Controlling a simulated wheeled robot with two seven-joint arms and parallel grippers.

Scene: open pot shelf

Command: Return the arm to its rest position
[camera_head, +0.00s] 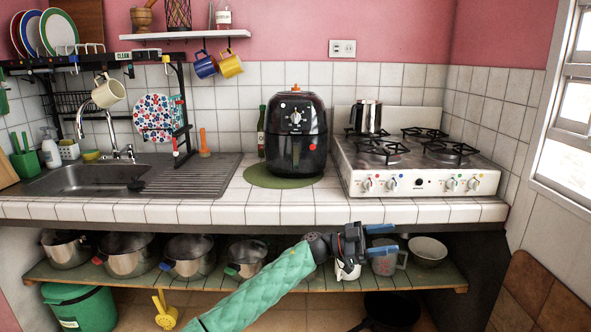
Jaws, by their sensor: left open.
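My left arm, in a green padded sleeve, reaches up from the bottom edge to the front of the open pot shelf (320,284). My left gripper (382,239) is open, its blue-tipped fingers apart and pointing right, just below the counter edge. I see nothing held between them. A clear measuring jug (391,264) and a white cup-like item (347,272) show behind and below the gripper, partly hidden by it. Whether the gripper touches either is unclear. My right gripper is not in view.
Several metal pots (127,256) stand along the shelf's left part, and a bowl (429,251) at its right. The tiled counter (270,214) overhangs it, with an air fryer (297,133) and a stove (415,168) on top. A green bin (82,308) and a dark pan (392,309) are below.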

